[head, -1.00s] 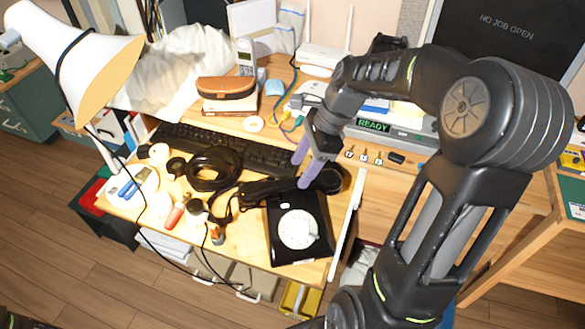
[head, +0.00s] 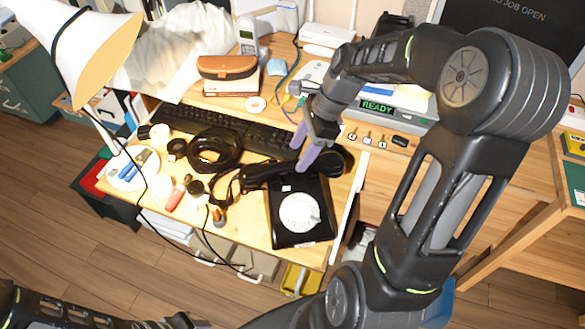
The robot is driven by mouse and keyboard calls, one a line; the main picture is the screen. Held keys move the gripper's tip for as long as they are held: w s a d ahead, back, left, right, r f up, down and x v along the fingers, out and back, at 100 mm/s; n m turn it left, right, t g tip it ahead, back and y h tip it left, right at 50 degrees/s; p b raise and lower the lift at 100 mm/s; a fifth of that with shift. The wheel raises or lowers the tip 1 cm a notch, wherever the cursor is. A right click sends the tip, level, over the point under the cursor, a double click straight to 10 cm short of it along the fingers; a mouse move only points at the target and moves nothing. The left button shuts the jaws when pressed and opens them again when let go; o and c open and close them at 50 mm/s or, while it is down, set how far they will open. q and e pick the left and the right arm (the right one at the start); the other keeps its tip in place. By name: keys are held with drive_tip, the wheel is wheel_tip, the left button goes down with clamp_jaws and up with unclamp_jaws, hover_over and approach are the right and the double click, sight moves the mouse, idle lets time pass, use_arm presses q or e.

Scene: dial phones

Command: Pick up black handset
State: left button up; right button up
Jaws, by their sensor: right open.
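The black handset (head: 262,172) lies on the desk along the back edge of the black dial phone (head: 287,235), which has a white dial. Its right end shows behind the fingers of my right gripper (head: 301,153). The right gripper is open, with its two purple fingers pointing down at the right part of the handset. The fingers hide part of the handset, and I cannot tell whether they touch it. Part of my left arm shows at the bottom left edge; its gripper (head: 186,322) is at most partly in view, and its jaws cannot be made out.
A black keyboard (head: 232,128) lies behind the handset. A coiled black cable (head: 213,150) and several small tools lie to the left. A white lamp (head: 85,45) stands at the left. A device reading READY (head: 405,117) stands on the shelf to the right.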

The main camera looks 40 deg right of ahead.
sight(293, 164)
drive_tip(key=x, duration=0.5)
drive_tip(key=shift+a+f, duration=0.1)
drive_tip(key=shift+c, duration=0.3)
clamp_jaws()
idle(0.6)
idle(0.4)
